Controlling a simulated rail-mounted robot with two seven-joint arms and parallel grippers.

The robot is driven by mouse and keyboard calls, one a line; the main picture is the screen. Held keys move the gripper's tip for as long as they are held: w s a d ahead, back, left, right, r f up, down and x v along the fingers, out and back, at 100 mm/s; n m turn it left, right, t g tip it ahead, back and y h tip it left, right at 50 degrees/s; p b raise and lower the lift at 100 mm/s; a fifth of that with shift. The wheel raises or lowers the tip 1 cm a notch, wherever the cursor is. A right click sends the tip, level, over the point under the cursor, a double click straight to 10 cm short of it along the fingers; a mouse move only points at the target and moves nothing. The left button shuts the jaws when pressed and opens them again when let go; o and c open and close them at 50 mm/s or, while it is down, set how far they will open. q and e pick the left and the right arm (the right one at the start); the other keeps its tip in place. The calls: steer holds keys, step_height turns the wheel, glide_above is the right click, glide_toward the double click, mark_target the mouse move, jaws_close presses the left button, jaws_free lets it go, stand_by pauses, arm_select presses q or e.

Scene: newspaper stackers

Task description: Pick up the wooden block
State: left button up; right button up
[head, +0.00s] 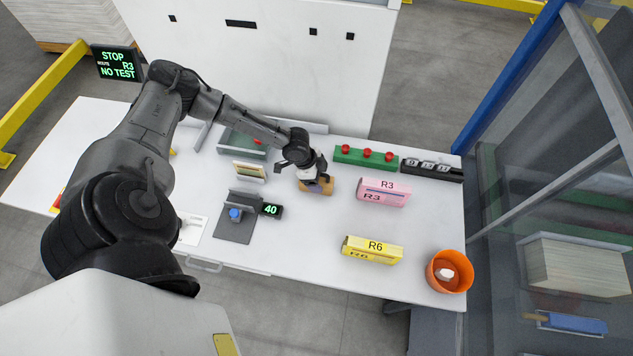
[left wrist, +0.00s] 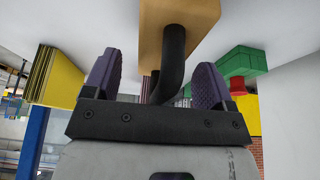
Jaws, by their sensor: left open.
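The wooden block (head: 327,188) lies on the white table, partly hidden under my left gripper (head: 315,181). In the left wrist view the tan block (left wrist: 196,14) is at the top, with a black curved handle (left wrist: 173,55) on it. The two purple fingers of my left gripper (left wrist: 152,82) are apart, one on each side of the handle in that picture. I cannot tell whether either finger touches it. My right gripper is not in view.
A green box with red buttons (head: 365,157), a black counter (head: 432,169), a pink R3 block (head: 383,192) and a yellow R6 block (head: 372,249) stand to the right. An orange pot (head: 437,284) is at the front right corner. A dark device (head: 235,216) is front left.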

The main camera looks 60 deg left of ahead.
arm_select(q)
steer(key=shift+f, duration=0.1)
steer(key=shift+c, duration=1.4)
steer(key=c, duration=1)
steer(key=shift+o, duration=0.2)
steer(key=shift+r, duration=0.55)
step_height(320, 180, up, 3)
steer(key=shift+w+f, duration=0.1)
steer(key=shift+f, duration=0.1)
steer(key=shift+w+d+r+b, duration=0.15)
steer(key=shift+w+d+r, duration=0.4)
steer(key=shift+d+r, duration=1)
steer(key=shift+w+d+r+b, duration=0.2)
steer(key=shift+w+d+r, duration=0.55)
steer(key=shift+d, duration=1.45)
steer(key=shift+w+d+r+b, duration=0.15)
steer(key=shift+w+d+r, duration=0.25)
steer(key=shift+d+r, duration=1.25)
steer(key=shift+d+f, duration=0.25)
